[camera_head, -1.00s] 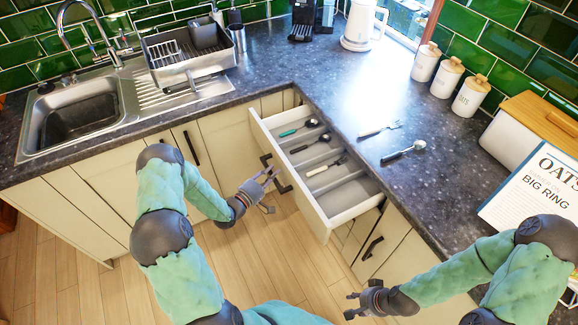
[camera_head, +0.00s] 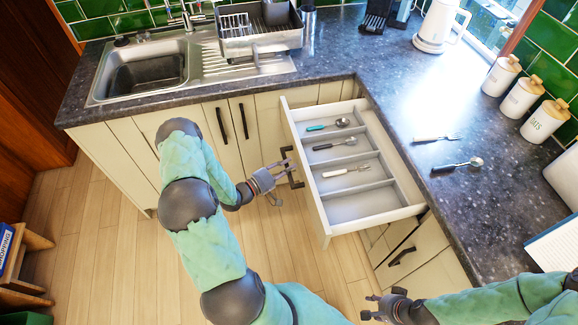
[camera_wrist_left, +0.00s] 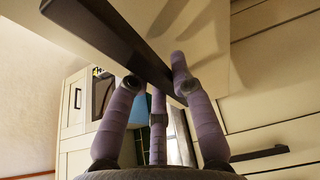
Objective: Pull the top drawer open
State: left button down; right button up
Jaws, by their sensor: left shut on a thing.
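The top drawer (camera_head: 362,207) is pulled well out from under the right-hand counter, its grey divided interior showing. It holds a teal-handled spoon (camera_head: 328,126), a black-handled spoon (camera_head: 335,144) and a white-handled fork (camera_head: 346,171). My left gripper (camera_head: 277,180) is at the dark bar handle (camera_head: 290,168) on the drawer front. In the left wrist view its fingers (camera_wrist_left: 158,80) are around the dark handle (camera_wrist_left: 105,38), shut on it. My right gripper (camera_head: 370,306) is low in the head view, empty, with its fingers apart.
A fork (camera_head: 437,138) and a black-handled spoon (camera_head: 457,165) lie on the dark counter (camera_head: 420,105). Closed cupboards (camera_head: 205,145) line the left of the corner. The wooden floor (camera_head: 115,215) is open in front; a small wooden shelf (camera_head: 30,243) stands at far left.

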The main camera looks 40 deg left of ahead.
pick_arm(q)
jog(key=shift+d+f, duration=0.1)
jog(key=c, duration=1.1)
grip_release()
jog(key=shift+o, duration=0.2)
jog(key=v, duration=1.2)
